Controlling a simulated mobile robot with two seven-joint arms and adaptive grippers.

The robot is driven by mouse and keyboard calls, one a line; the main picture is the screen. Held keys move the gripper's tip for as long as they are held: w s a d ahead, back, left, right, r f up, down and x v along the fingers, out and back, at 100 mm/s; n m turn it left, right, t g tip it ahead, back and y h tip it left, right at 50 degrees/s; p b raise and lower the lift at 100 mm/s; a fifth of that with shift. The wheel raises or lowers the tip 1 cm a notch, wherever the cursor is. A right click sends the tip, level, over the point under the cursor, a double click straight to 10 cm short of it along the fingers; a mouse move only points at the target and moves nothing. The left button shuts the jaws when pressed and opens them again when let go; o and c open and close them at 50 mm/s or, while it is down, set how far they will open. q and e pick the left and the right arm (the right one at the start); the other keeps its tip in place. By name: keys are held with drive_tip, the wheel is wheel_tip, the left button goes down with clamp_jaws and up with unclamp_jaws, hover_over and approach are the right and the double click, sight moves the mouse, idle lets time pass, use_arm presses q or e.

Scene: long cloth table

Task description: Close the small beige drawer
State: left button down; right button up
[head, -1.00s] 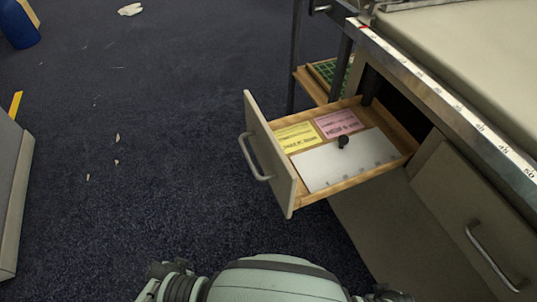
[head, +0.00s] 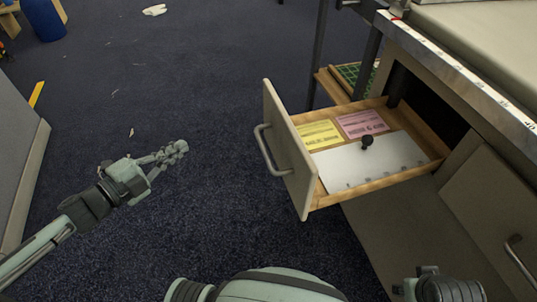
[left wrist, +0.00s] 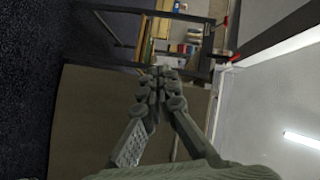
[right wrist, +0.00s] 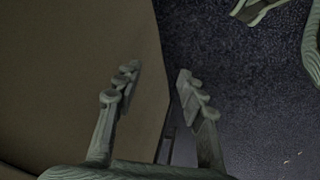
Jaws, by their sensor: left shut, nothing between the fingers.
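The small beige drawer (head: 292,165) stands pulled out from the bench in the head view. Its beige front faces left and carries a grey bar handle (head: 264,150). Inside lie a yellow card (head: 318,134), a pink card (head: 361,124) and a white sheet with a dark knob (head: 366,142). My left gripper (head: 180,148) is left of the drawer front, apart from it, shut and empty. Its fingertips meet in the left wrist view (left wrist: 158,80). My right gripper (right wrist: 155,82) shows in the right wrist view with its fingers apart and nothing between them; its fingers are not in the head view.
The bench top (head: 470,85) with a metal edge overhangs the drawer at the right. A lower drawer or door with a handle (head: 520,262) is at the right edge. A grey cabinet (head: 22,170) stands at the far left. Dark carpet (head: 200,80) between is mostly clear.

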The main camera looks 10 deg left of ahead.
use_arm(q)
drive_tip(key=s+d+r+m+g+h+b, duration=0.1)
drive_tip(key=s+d+r+m+g+h, duration=0.6)
drive_tip(key=d+m, duration=0.35)
drive_tip(key=t+h, duration=0.1)
approach(284, 141)
drive_tip(key=x, duration=0.6)
drive_tip(key=shift+r, duration=0.15)
drive_tip(key=shift+w+d, duration=0.15)
drive_tip(key=shift+d, duration=0.2)
use_arm(e)
drive_tip(key=v, duration=0.5)
drive_tip(key=shift+w+d+r, duration=0.1)
drive_tip(key=shift+d+r, duration=0.2)
drive_tip(key=shift+r, duration=0.05)
drive_tip(key=shift+r, duration=0.1)
